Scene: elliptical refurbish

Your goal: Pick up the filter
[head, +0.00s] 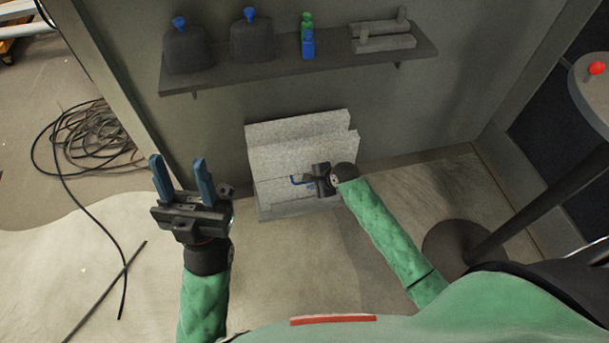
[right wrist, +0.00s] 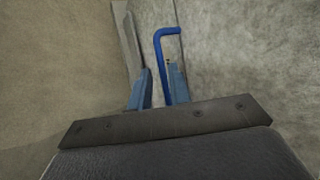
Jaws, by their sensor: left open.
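A pale grey, rough block-like stack (head: 300,145) stands on the floor against the wall, perhaps the filter; no label confirms this. A blue hooked handle (right wrist: 168,32) sticks out beside its grey surface; it also shows in the head view (head: 297,180). My right gripper (head: 303,182) is at the front of the stack. In the right wrist view its blue fingers (right wrist: 158,80) are apart, with the handle's bar between them, closer to the right finger. My left gripper (head: 178,170) is open and empty, left of the stack, fingers pointing up in the picture.
A wall shelf (head: 300,72) above holds two dark bags with blue tops (head: 187,47), a blue and green bottle (head: 307,40) and grey bars (head: 385,38). Coiled black cable (head: 90,140) lies left. A pole with a round base (head: 460,245) stands right.

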